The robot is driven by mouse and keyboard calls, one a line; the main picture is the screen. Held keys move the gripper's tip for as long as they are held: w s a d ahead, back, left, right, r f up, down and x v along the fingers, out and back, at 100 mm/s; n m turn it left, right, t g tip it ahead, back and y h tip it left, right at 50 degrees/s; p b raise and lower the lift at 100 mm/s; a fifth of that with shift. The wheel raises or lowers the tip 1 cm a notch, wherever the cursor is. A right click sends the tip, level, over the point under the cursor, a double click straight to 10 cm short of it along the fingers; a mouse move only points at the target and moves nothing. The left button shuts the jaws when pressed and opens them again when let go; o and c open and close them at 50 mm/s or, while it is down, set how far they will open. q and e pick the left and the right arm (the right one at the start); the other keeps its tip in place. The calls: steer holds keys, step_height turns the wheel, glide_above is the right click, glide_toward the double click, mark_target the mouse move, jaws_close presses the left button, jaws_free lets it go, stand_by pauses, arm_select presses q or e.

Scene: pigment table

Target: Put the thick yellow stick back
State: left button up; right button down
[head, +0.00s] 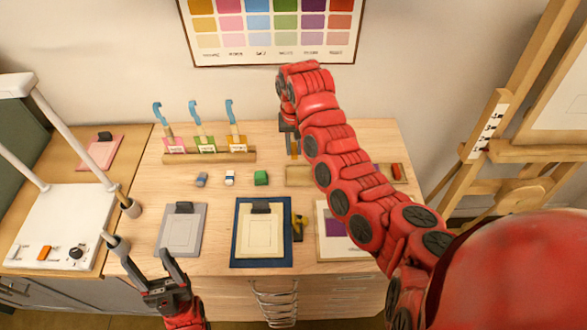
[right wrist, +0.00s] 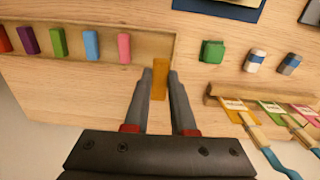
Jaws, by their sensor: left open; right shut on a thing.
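The thick yellow stick (right wrist: 160,80) is between the fingertips of my right gripper (right wrist: 159,76) in the right wrist view. The gripper is shut on it. The stick appears over the end of the wooden tray (right wrist: 90,72); I cannot tell whether it touches the tray. In the head view the right gripper (head: 290,130) is at the back of the table, and my arm hides much of the tray (head: 298,176). My left gripper (head: 150,262) is open and empty near the table's front left edge.
Pink (right wrist: 124,48), blue (right wrist: 91,45), green (right wrist: 59,42), purple (right wrist: 29,40) and red (right wrist: 4,40) sticks lie in the tray. A green block (head: 261,178) and two erasers (head: 229,178) lie nearby. A rack (head: 210,156) holds blue-handled tools.

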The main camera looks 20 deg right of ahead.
steer(key=shift+s+f, duration=0.15)
steer(key=shift+f, duration=0.15)
steer(key=b, duration=0.2)
glide_above(295, 177)
step_height(295, 177, down, 5)
steer(key=shift+f, duration=0.1)
steer(key=shift+d+f+p, duration=0.1)
steer(key=shift+f+p, duration=0.2)
steer(key=shift+p, duration=0.3)
steer(key=shift+f+p, duration=0.45)
steer(key=shift+f, duration=0.2)
step_height(295, 177, down, 2)
steer(key=shift+p, duration=0.4)
steer(key=shift+f, duration=0.3)
steer(key=shift+f, duration=0.1)
